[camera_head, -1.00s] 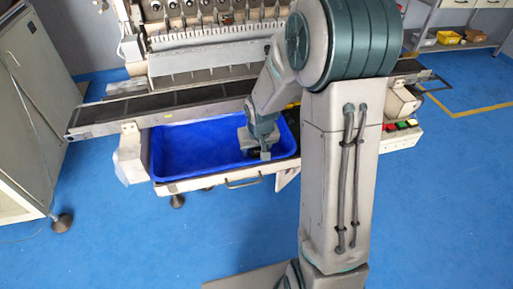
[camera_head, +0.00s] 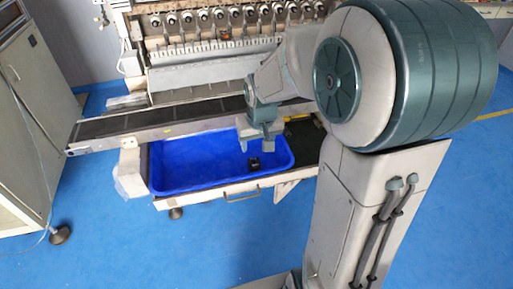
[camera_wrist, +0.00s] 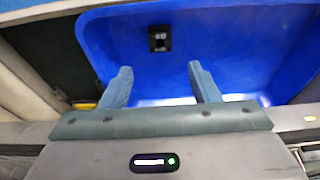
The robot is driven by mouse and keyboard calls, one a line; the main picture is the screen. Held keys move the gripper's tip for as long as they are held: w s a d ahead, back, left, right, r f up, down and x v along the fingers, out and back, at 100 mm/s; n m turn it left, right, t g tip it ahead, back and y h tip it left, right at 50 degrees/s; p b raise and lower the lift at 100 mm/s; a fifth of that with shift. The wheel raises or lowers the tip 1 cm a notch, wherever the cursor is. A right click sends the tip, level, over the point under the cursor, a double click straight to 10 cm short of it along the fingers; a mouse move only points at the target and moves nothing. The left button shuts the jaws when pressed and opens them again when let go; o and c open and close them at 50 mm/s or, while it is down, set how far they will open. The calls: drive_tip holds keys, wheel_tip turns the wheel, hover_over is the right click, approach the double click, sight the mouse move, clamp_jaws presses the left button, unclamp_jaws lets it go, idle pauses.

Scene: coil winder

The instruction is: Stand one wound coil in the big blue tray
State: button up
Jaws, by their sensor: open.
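A small dark wound coil (camera_head: 254,163) stands in the big blue tray (camera_head: 185,168), on its floor towards the right side. It also shows in the wrist view (camera_wrist: 159,38), apart from the fingers and beyond their tips. My gripper (camera_head: 258,148) is above the tray's back right part, higher than the coil. In the wrist view my gripper (camera_wrist: 158,75) has its two fingers spread, with nothing between them but the tray's blue floor.
The tray rests in a drawer with a front handle (camera_head: 242,197) below a dark conveyor belt (camera_head: 180,118). The coil winder (camera_head: 220,50) stands behind the belt. A grey cabinet (camera_head: 35,120) is at the left. Most of the tray floor left of the coil is bare.

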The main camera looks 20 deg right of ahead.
drive_tip(key=s+r, duration=0.2)
drive_tip(key=s, duration=0.6)
drive_tip(key=s+r, duration=0.3)
drive_tip(key=s, duration=0.6)
drive_tip(key=shift+s+a+r, duration=0.15)
drive_tip(key=shift+r, duration=0.2)
